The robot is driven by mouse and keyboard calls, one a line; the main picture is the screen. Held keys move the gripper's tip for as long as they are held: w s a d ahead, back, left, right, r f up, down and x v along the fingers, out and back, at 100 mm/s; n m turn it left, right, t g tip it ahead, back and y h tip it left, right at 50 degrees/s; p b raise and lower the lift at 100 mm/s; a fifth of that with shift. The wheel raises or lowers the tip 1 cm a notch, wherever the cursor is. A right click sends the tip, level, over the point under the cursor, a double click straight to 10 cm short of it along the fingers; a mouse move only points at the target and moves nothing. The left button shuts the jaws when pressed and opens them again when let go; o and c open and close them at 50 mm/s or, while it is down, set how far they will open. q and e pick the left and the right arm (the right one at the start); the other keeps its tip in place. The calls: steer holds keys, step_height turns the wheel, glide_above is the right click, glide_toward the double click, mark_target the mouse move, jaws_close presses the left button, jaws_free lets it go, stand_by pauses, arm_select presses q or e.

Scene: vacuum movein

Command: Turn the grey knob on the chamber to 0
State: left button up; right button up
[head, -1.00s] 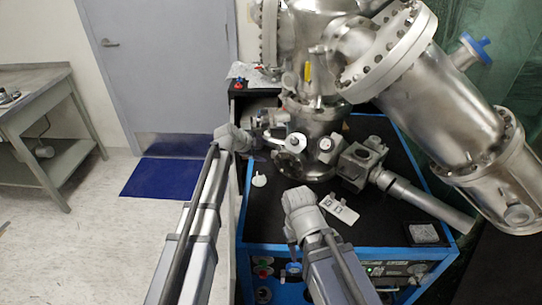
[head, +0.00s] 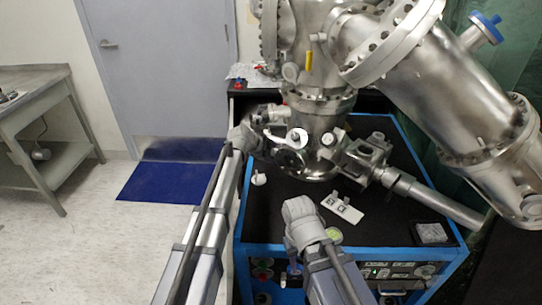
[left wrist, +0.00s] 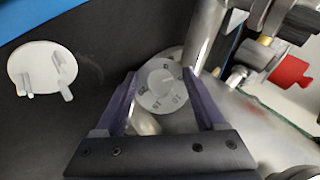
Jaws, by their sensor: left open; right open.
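I cannot pick out the knob there. My right gripper (head: 302,208) is over the black bench top, away from the chamber, its fingertips mostly hidden.
The black bench top (head: 390,215) has a blue frame. A white disc with pegs (left wrist: 42,72) lies near the left gripper. A white card (head: 342,208) and a grey block (head: 431,232) lie on the top. A steel tube (head: 440,203) juts right from the chamber.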

arm_select(q)
steer(key=shift+c, duration=0.4)
jaws_close()
steer(key=shift+w+r+n+g+p, duration=0.15)
steer(key=shift+r+n+g+p, duration=0.2)
steer(key=shift+p, duration=0.35)
steer(key=shift+n+g, duration=0.25)
steer(key=shift+f+n+g+p, duration=0.25)
steer(key=shift+n+g+p, duration=0.05)
steer(key=shift+p, duration=0.1)
steer(key=shift+o, duration=0.4)
jaws_free()
steer(key=shift+r, duration=0.1)
